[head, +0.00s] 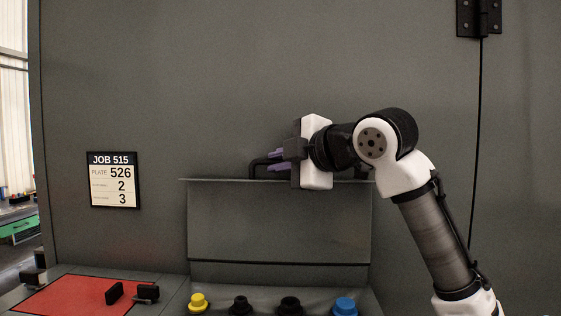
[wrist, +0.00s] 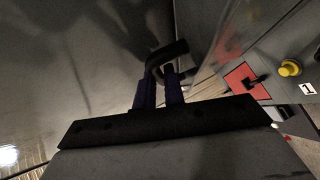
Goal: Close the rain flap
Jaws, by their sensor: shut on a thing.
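The rain flap (head: 278,220) is a wide grey panel low on the grey enclosure face in the head view, with a thin lip along its top edge. A black bar handle (head: 258,165) stands at that edge, left of its middle. My gripper (head: 276,160), with purple fingers, is shut on the handle from the right. In the wrist view the fingers (wrist: 160,88) sit on either side of the black handle (wrist: 165,53). My gripper's body hides part of the flap's top edge. I cannot tell the flap's exact angle.
Below the flap is a ledge with a yellow knob (head: 198,302), two black knobs and a blue knob (head: 345,306). A red plate (head: 75,296) with black blocks lies lower left. A job sign (head: 113,180) hangs left.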

